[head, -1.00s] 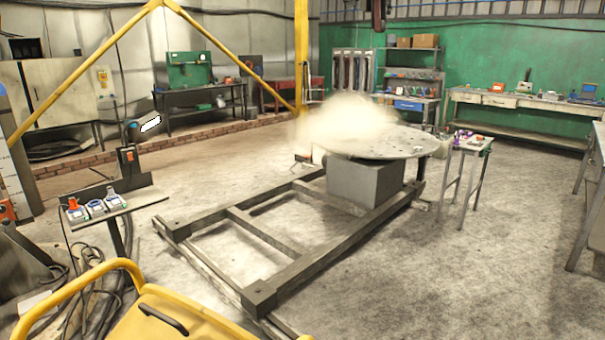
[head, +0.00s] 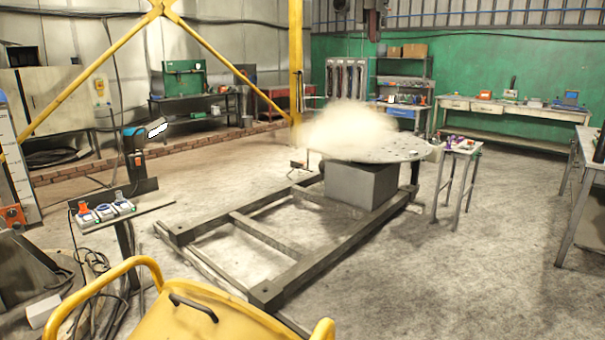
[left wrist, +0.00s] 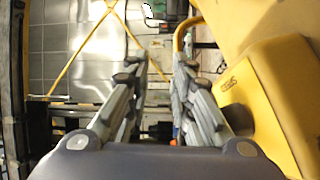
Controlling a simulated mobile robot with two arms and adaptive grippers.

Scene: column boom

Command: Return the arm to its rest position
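My left gripper (left wrist: 158,68) shows in the left wrist view, with its two grey fingers standing apart and nothing between them. It is open and empty. A yellow panel (left wrist: 275,95) is close on the right of the fingers in that view; I cannot tell whether they touch. No arm or gripper of mine shows in the head view, so the arm's full pose is hidden. My right gripper is in neither view.
A yellow panel with a tubular rail (head: 85,290) is at the bottom of the head view. A socket stand (head: 122,220) is at left.

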